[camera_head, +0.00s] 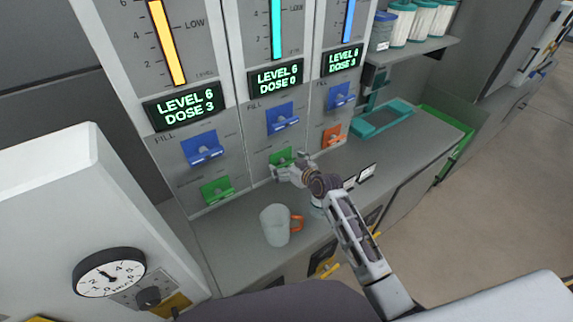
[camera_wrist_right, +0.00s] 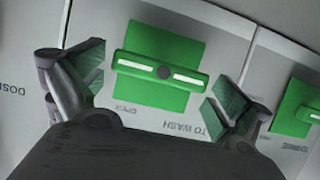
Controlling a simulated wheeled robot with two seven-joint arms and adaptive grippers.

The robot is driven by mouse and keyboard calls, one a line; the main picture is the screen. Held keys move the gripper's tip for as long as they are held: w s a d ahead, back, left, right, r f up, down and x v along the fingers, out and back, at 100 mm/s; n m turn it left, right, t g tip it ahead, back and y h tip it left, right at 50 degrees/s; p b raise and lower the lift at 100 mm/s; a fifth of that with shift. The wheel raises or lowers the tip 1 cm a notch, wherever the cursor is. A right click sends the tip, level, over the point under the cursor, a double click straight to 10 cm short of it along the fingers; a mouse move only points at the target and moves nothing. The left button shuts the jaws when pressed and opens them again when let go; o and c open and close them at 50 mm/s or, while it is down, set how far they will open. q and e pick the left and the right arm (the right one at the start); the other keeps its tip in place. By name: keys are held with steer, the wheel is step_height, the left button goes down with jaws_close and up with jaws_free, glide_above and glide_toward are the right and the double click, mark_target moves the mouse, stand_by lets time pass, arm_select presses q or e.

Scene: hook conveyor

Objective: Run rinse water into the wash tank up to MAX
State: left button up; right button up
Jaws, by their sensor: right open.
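My right gripper (camera_head: 287,172) is open at the green lever (camera_head: 281,157) on the lower part of the middle panel. In the right wrist view this green lever (camera_wrist_right: 185,69) lies between the two spread fingers, with words reading "TO WASH" and "OPEN" near it. I cannot tell whether the fingers touch it. The middle panel has a teal level bar (camera_head: 277,28), a display (camera_head: 276,77) reading "LEVEL 6 DOSE 0" and a blue lever (camera_head: 282,121) marked FILL. I see no MAX mark. My left gripper is out of view.
A white mug (camera_head: 274,226) with an orange handle stands on the counter below my right gripper. Left panel: blue lever (camera_head: 203,150), green lever (camera_head: 216,190). Right panel: blue lever (camera_head: 341,96), orange lever (camera_head: 333,137). A teal tray frame (camera_head: 384,124) lies right. A dial (camera_head: 108,273) is at lower left.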

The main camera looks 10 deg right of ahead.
steer(key=shift+w+a, duration=0.1)
steer(key=shift+w, duration=0.05)
steer(key=c, duration=0.8)
